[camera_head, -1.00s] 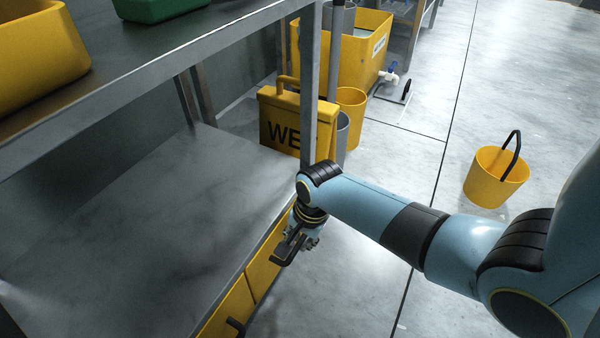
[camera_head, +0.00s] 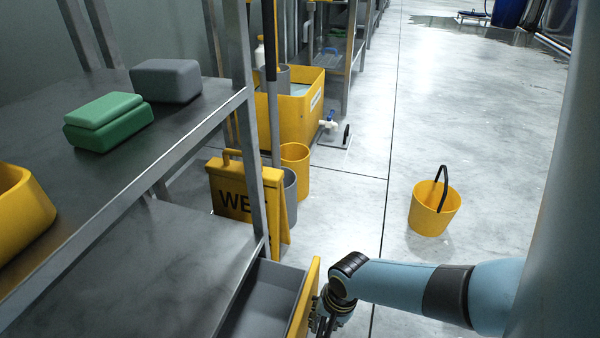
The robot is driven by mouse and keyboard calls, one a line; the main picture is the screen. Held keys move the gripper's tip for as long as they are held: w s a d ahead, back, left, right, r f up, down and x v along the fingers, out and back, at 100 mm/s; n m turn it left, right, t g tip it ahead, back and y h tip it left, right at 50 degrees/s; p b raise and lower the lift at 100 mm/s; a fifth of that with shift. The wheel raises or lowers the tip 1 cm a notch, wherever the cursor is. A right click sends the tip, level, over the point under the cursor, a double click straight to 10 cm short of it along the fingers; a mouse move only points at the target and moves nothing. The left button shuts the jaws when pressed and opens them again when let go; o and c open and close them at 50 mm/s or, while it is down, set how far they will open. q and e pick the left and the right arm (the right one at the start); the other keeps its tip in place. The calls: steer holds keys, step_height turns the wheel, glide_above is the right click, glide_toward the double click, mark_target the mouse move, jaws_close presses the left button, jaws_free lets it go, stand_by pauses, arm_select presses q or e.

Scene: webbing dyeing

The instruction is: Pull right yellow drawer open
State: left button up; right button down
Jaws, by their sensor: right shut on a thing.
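The right yellow drawer (camera_head: 305,298) stands pulled out from under the grey bench, and its grey inside (camera_head: 266,296) shows empty where visible. My right gripper (camera_head: 318,318) is at the outer face of the drawer front, shut on its handle. The handle itself is mostly hidden by the gripper and the picture's lower edge. My left gripper is out of view.
A yellow wet-floor sign (camera_head: 232,194) stands behind the bench post (camera_head: 248,130). A yellow bucket (camera_head: 434,208) stands on the open floor at right. Green (camera_head: 108,122) and grey (camera_head: 166,80) blocks and a yellow bin (camera_head: 22,212) sit on the upper shelf (camera_head: 190,128). Floor right of the drawer is clear.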

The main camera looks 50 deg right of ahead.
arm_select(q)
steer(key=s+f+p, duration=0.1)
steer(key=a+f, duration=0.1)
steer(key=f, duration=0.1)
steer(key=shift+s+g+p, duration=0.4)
arm_select(e)
steer(key=s+d, duration=0.3)
steer(key=s, duration=0.4)
steer(key=shift+s, duration=0.2)
steer(key=c, duration=1.3)
jaws_free()
steer(key=shift+c, duration=0.2)
steer(key=shift+r, duration=0.1)
step_height(320, 180, up, 12)
steer(key=s, duration=0.2)
steer(key=shift+d+f, duration=0.2)
steer(key=shift+d, duration=0.25)
